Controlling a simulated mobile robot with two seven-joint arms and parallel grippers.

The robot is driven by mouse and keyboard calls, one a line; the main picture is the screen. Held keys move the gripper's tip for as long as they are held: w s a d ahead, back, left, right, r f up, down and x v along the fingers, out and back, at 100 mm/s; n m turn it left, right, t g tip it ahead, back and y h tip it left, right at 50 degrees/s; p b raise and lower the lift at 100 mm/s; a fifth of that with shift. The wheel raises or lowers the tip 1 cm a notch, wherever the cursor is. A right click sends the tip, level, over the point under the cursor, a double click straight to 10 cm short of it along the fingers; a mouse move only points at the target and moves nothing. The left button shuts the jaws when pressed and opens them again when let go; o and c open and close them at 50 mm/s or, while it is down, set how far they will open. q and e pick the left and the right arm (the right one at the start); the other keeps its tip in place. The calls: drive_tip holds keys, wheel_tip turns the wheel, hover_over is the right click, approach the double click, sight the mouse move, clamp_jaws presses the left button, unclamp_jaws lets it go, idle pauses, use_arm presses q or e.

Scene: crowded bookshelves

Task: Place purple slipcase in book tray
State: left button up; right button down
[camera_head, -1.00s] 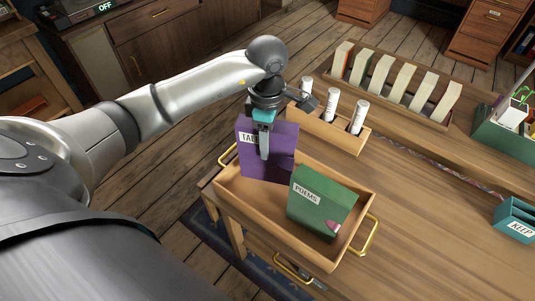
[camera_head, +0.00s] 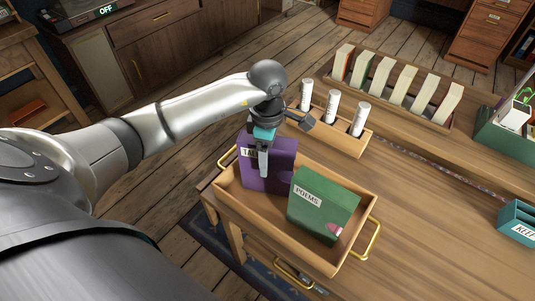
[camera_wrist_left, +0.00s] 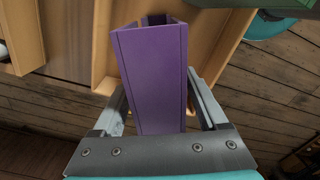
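The purple slipcase (camera_head: 281,160), with a white label, stands upright at the back left end of the wooden book tray (camera_head: 256,218). My left gripper (camera_head: 264,164) points down from above, with one finger across the slipcase's labelled face. In the left wrist view the purple slipcase (camera_wrist_left: 155,75) lies between the two fingers, which appear to press on its sides. Its lower end is inside the tray; whether it rests on the tray floor is hidden. My right gripper is not in view.
A green POEMS box (camera_head: 322,203) leans in the tray, close to the right of the slipcase. Behind stand a wooden holder (camera_head: 326,131) with white rolls and a long rack (camera_head: 437,120) of books. A teal KEEP box (camera_head: 518,220) stands right. The table's right front is clear.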

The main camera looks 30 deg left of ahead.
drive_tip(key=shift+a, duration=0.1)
use_arm(q)
wheel_tip(320, 180, up, 12)
drive_tip(key=p, duration=0.3)
drive_tip(key=shift+r, duration=0.2)
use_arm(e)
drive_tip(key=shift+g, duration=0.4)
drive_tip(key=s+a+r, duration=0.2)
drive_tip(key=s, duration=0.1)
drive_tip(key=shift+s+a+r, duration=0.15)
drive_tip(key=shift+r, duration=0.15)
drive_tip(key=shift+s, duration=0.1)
